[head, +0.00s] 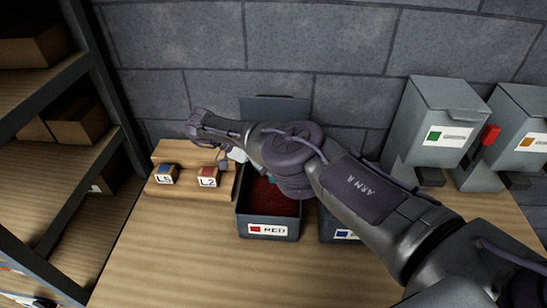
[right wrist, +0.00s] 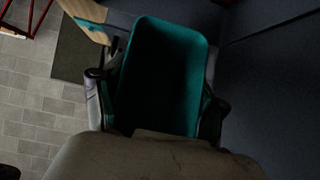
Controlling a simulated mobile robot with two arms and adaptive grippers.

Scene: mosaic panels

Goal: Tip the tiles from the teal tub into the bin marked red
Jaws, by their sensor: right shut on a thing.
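My right gripper (right wrist: 157,92) is shut on the teal tub (right wrist: 165,75), with one finger on each side of it in the right wrist view. The tub's visible surface is dark teal and shaded; I see no tiles there. In the head view my right arm reaches over the bin marked red (head: 268,230) and hides most of the gripper; only a small teal patch (head: 271,179) shows below the arm. The red bin is a dark grey open box with a red-square label, and a red layer (head: 268,198) lies inside it. My left gripper is out of view.
A second bin with a blue-square label (head: 345,235) stands right of the red one, partly behind my arm. Grey dispensers (head: 440,105) stand at right, shelving (head: 50,165) at left. The front-left table is clear.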

